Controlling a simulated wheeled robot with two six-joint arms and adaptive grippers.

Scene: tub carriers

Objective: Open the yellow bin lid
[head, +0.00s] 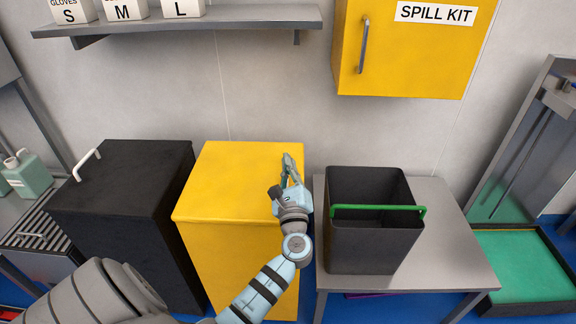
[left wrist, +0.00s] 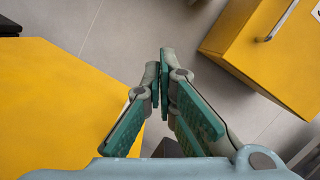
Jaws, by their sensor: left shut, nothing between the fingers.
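The yellow bin (head: 225,250) stands against the wall between a black bin and a table. Its flat yellow lid (head: 235,180) looks closed. The lid also fills the left of the left wrist view (left wrist: 55,100). My left gripper (head: 289,160) is over the right side of the lid in the head view, pointing toward the wall, with its fingers together and empty. In the left wrist view its green-padded fingertips (left wrist: 165,58) meet just right of the lid's edge. Whether they touch the lid cannot be told. No handle shows on the lid. My right gripper is not in view.
A black bin (head: 125,190) with a white handle stands at left. A dark tub (head: 370,245) with a green handle sits on a grey table (head: 450,240) at right. A yellow spill kit cabinet (head: 415,55) and a shelf (head: 180,24) with glove boxes hang above.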

